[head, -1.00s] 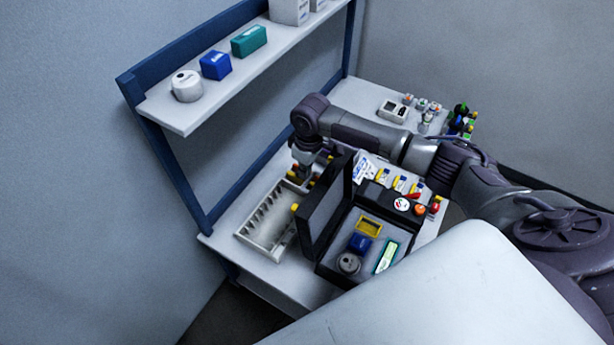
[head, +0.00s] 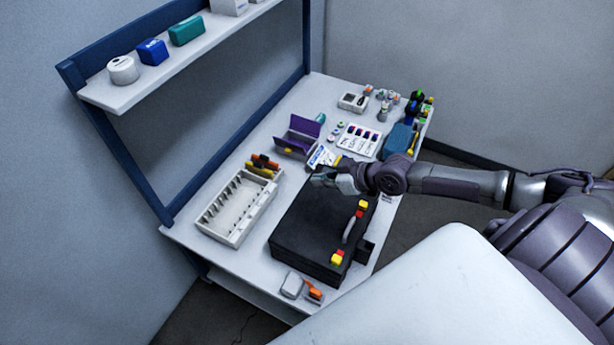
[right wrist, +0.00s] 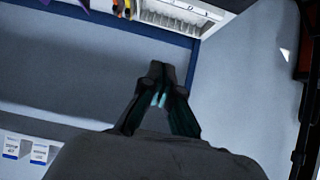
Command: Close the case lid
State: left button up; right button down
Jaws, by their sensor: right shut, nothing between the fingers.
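The black case (head: 312,222) lies flat on the table in the head view, its lid down and its inside hidden. Its grey handle (head: 349,229) and two yellow-and-red latches (head: 338,257) are on the right side. My right gripper (head: 324,180) is at the far end of the lid, over or just above it; I cannot tell if it touches. In the right wrist view its fingers (right wrist: 158,98) are together with nothing between them. My left gripper is not in view.
A white slotted tray (head: 236,208) stands left of the case. An open purple box (head: 297,137), a white card of vials (head: 359,140) and a teal case (head: 397,141) are behind it. A small grey item (head: 292,285) lies near the front edge. A shelf (head: 180,62) runs above left.

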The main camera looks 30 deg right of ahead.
jog(key=s+d+f+b, duration=0.1)
jog(key=s+b, duration=0.1)
jog(key=t+y+b, duration=0.3)
jog(key=t+b, duration=0.1)
jog(key=b, duration=0.4)
send_over(352, 224)
jog(key=w, duration=0.2)
notch_tip(352, 224, down, 6)
jog(key=s+f+b, duration=0.1)
jog(key=s+f+t+b, duration=0.1)
jog(key=f, duration=0.1)
jog(key=s+d+f+t+b, duration=0.1)
jog(key=shift+f+y, duration=0.25)
jog(key=shift+y, duration=0.15)
jog(key=shift+s+d+f, duration=0.1)
jog(key=shift+s+f, duration=0.1)
jog(key=shift+f, duration=0.35)
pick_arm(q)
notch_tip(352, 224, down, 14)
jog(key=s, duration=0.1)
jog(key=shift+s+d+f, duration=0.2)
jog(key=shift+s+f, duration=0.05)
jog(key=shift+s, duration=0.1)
pick_arm(e)
jog(key=shift+f, duration=0.1)
